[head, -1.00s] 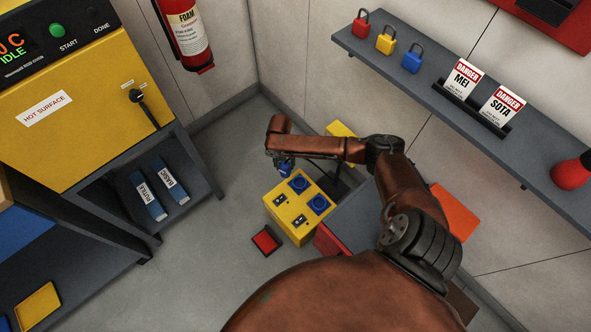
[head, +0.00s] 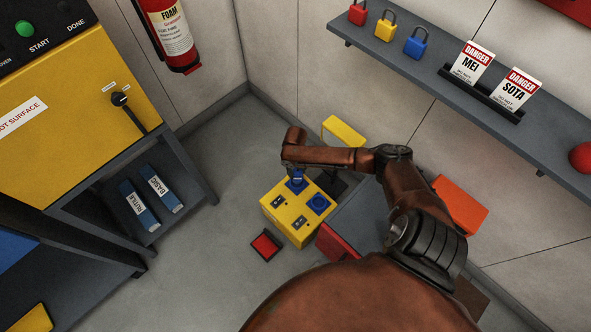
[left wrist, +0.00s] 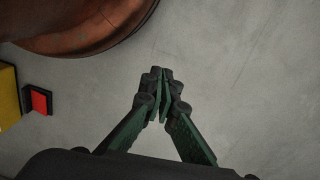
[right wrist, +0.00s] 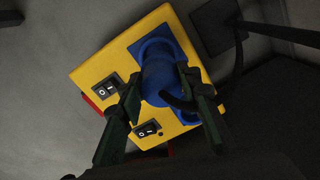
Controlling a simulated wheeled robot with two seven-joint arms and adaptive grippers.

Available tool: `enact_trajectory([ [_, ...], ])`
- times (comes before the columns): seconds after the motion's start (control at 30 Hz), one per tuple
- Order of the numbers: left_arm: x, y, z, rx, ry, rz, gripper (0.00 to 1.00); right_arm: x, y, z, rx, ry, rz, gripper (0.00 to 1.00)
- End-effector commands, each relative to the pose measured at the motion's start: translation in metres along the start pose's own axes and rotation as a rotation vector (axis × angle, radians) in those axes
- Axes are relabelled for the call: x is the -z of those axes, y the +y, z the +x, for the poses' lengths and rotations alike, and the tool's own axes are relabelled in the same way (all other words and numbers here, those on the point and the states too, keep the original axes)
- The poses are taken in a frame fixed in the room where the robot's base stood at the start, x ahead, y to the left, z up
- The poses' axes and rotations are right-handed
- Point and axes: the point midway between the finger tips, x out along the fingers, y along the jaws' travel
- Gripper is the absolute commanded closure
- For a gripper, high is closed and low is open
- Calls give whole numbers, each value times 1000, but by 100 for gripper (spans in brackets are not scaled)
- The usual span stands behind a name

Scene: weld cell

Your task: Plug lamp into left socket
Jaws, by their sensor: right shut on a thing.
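A yellow box (head: 290,226) with two blue sockets and two black switches stands low by the wall. My right gripper (right wrist: 158,92) is shut on a blue plug (right wrist: 160,78), with a dark cable curving off it. The plug (head: 297,174) is at the left socket (right wrist: 150,46), in line with it; I cannot tell whether it is seated. The right socket (head: 318,203) is empty in the head view. A yellow-headed thing (head: 343,131), probably the lamp, stands behind my right arm. My left gripper (left wrist: 162,88) is empty, its fingertips together, above bare floor.
A grey cabinet with a red front (head: 337,243) stands right of the box. A red and black pedal (head: 266,245) lies on the floor before it. A shelf (head: 470,110) with padlocks runs along the right wall. A yellow oven (head: 75,115) stands left. Floor between is clear.

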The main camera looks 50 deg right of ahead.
Motion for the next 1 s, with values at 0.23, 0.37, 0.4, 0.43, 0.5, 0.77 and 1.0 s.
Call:
enact_trajectory([
  [0.23, 6, 8, -17, -19, 21, 3, 100, 1, 0, 22, 2, 2, 0, 99],
  [0.37, 13, 12, -20, -32, 49, 6, 100, 1, 1, 31, 1, 2, 0, 99],
  [0.4, 14, 13, -22, -36, 56, 7, 100, 0, 1, 33, 1, 1, 0, 99],
  [0.43, 15, 15, -22, -38, 60, 8, 100, 0, 1, 34, 1, 1, 0, 99],
  [0.5, 17, 16, -23, -41, 67, 8, 100, 0, 1, 36, 1, 0, 0, 99],
  [0.77, 19, 18, -26, -45, 76, 9, 100, 0, 1, 36, 0, -2, 0, 99],
  [1.0, 19, 18, -25, -45, 76, 9, 100, 0, 1, 36, 0, -1, 0, 99],
])
